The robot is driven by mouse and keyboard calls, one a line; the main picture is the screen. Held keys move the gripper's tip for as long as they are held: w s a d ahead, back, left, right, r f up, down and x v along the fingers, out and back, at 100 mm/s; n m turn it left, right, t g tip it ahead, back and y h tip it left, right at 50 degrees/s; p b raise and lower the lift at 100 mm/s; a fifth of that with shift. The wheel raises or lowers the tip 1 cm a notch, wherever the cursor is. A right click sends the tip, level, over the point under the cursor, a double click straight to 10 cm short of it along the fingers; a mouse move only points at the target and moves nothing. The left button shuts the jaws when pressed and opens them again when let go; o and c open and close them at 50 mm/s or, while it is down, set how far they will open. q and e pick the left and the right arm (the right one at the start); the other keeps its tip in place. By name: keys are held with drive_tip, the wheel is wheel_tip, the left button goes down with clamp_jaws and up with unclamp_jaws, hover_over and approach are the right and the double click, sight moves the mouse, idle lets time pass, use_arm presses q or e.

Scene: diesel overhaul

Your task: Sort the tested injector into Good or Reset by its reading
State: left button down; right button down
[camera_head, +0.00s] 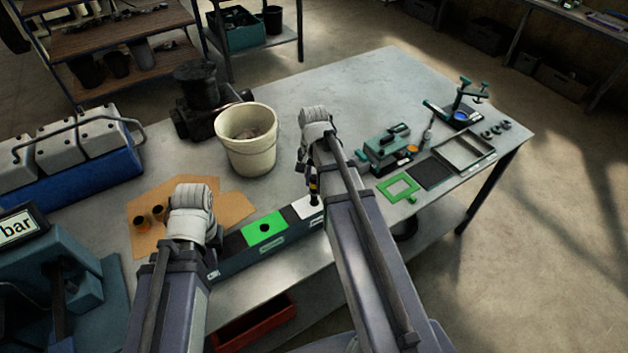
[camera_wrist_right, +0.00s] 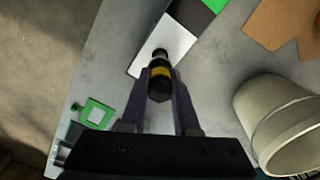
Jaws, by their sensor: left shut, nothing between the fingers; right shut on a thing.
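The injector (camera_wrist_right: 160,86), dark with a yellow band, is between the fingers of my right gripper (camera_wrist_right: 160,76), which is shut on it. In the head view the injector (camera_head: 314,186) hangs roughly upright near the white panel (camera_head: 307,207) of a long sorter box (camera_head: 240,258). In the wrist view its dark tip overlaps the white panel; I cannot tell whether it touches. The display (camera_head: 18,228) shows only "bar"; the number is cut off.
A cream bucket (camera_head: 247,138) stands behind the box. A cardboard sheet (camera_head: 150,205) with brown cups lies left. A green frame (camera_head: 399,187), a teal fixture (camera_head: 386,148) and a metal tray (camera_head: 464,152) are right. The bench's far middle is clear.

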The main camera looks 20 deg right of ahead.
sight(314, 191)
drive_tip(key=shift+f+b, duration=0.95)
drive_tip(key=shift+f, duration=0.35)
drive_tip(key=shift+f+b, duration=1.15)
drive_tip(key=shift+b, duration=0.25)
drive_tip(key=shift+c, duration=0.8)
unclamp_jaws()
drive_tip(key=shift+r, duration=0.1)
wheel_tip(314, 191, up, 7)
drive_tip(key=p, duration=0.7)
